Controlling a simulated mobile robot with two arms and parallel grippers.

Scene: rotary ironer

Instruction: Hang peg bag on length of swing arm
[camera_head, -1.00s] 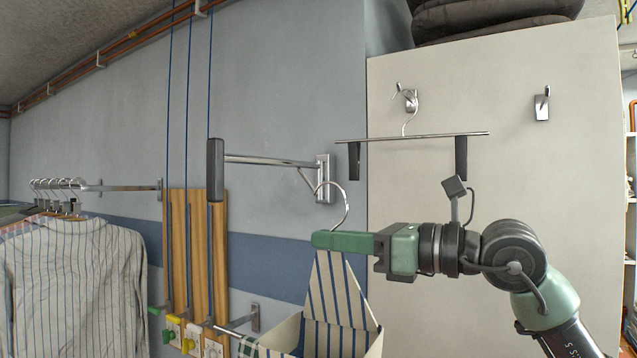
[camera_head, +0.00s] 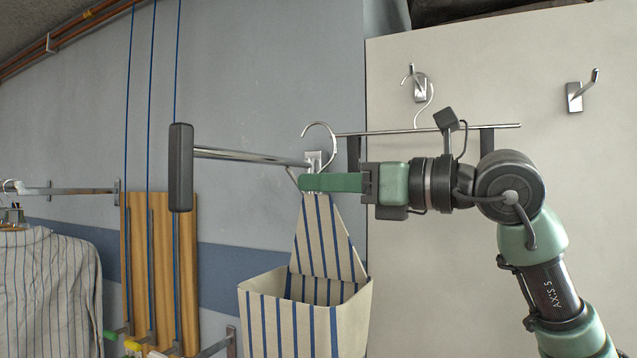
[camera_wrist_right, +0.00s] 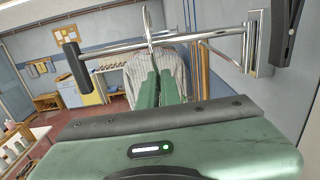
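The peg bag (camera_head: 305,315) is cream with blue stripes, an open pouch below a triangular back with a metal hook (camera_head: 334,142) on top. My right gripper (camera_head: 308,182) is shut on the bag's top just below the hook, and the bag hangs upright from it. The swing arm (camera_head: 250,156) is a chrome bar with a dark end grip (camera_head: 180,168) and a wall bracket. In the head view the hook's curve rises near the bracket end. In the right wrist view the hook (camera_wrist_right: 147,25) overlaps the bar (camera_wrist_right: 180,39); contact is unclear. My left gripper is not in view.
A trouser hanger (camera_head: 450,130) hangs from a hook on the cream panel, behind my right gripper. Another panel hook (camera_head: 580,92) is empty. A striped shirt (camera_head: 45,290) hangs at left, beside wooden boards (camera_head: 188,260) and blue cords.

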